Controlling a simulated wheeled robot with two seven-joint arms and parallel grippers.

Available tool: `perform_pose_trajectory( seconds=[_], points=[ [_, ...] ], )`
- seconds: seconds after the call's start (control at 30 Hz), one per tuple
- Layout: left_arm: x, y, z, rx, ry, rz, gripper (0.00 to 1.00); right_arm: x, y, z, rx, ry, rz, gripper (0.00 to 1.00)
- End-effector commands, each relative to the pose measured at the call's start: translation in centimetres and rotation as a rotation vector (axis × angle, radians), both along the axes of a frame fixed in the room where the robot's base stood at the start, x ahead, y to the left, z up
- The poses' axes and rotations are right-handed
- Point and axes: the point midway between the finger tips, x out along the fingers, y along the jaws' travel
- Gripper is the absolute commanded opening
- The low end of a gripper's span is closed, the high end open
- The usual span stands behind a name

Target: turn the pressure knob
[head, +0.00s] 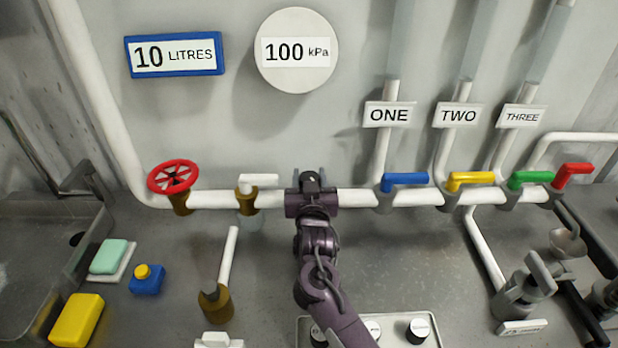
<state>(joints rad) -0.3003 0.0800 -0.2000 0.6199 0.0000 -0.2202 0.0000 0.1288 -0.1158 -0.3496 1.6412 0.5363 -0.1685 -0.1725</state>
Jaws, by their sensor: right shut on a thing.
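My right gripper (311,178) reaches up from the bottom of the head view to the white horizontal pipe (355,197). It sits at the pipe below the round 100 kPa gauge (297,50) and is shut on the pressure knob. The gripper hides nearly all of the knob, so I cannot tell its turn angle. My left gripper is not in view.
Left on the pipe are a red handwheel (173,177) and a white-handled valve (258,181). Right are blue (405,182), yellow (470,181), green (531,178) and red (573,173) levers. A knob panel (440,342) lies below my right arm.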

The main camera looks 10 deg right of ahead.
Motion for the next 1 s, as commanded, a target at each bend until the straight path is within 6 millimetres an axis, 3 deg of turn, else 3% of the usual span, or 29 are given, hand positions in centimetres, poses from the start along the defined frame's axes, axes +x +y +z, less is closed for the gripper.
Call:
perform_pose_trajectory(
  seconds=[0.03, 0.07, 0.23, 0.57, 1.0],
  points=[
    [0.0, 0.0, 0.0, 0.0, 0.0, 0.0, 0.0, 0.0, 0.0, 0.1, -0.001, -0.003, 0.0, 0.2],
    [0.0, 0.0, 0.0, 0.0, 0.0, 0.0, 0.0, 0.0, 0.0, 0.1, -0.001, -0.003, 0.0, 0.44],
    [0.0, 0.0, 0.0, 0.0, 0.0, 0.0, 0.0, 0.0, 0.0, 0.1, 0.0, -0.002, 0.001, 0.65],
    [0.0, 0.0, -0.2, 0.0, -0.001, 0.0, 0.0, -0.5, 0.1, -0.1, 0.001, -0.001, 0.002, 0.65],
    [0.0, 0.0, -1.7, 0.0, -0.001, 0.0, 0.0, -6.9, 1.1, -0.1, 0.001, -0.001, 0.001, 0.65]
  ],
)
